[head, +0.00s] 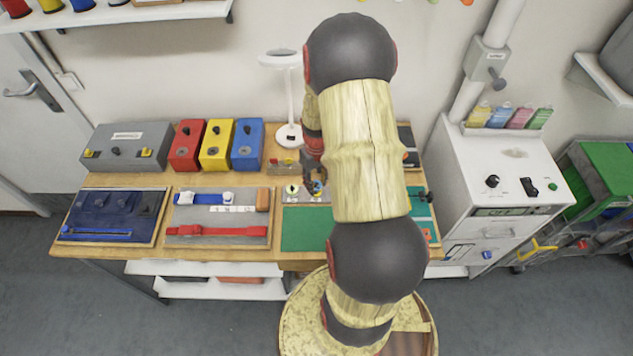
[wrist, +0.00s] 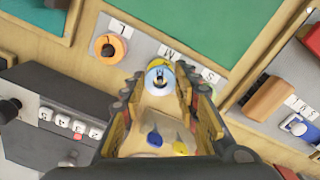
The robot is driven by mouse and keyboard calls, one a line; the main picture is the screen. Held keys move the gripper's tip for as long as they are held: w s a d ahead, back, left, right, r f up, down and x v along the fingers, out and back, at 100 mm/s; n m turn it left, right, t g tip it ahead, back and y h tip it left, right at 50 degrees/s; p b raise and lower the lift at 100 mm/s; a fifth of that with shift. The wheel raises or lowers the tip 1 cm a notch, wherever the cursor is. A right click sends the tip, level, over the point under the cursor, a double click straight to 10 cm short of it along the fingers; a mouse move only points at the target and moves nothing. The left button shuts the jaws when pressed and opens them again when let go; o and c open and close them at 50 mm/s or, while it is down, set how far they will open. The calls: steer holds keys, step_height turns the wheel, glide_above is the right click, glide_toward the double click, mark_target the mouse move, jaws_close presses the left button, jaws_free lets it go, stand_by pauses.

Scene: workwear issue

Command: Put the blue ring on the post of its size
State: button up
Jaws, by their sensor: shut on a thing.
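The blue ring (wrist: 152,75) is between the fingertips of my gripper (wrist: 160,82) in the wrist view, and the gripper is shut on it. A dark and yellow post top (wrist: 159,79) shows through its opening. The ring lines up with the position marked M on the grey post board (wrist: 140,46); I cannot tell whether it is around the post or just above it. An orange ring (wrist: 101,46) is at the L position. The S position is partly hidden by a finger. In the head view my gripper (head: 315,184) is over the board, partly covering the blue ring (head: 317,188).
Red (head: 186,146), yellow (head: 217,146) and blue (head: 248,146) boxes stand behind left. A white lamp (head: 289,133) stands behind the gripper. A green mat (head: 302,230) lies in front of the board. Blue and yellow pieces (wrist: 155,140) show between the fingers.

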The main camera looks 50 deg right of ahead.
steer(key=o, duration=0.8)
steer(key=o, duration=0.4)
steer(key=shift+c, duration=0.2)
steer(key=shift+r, duration=0.1)
step_height(320, 180, up, 7)
steer(key=p, duration=0.4)
steer(key=shift+p, duration=0.4)
stand_by(0.6)
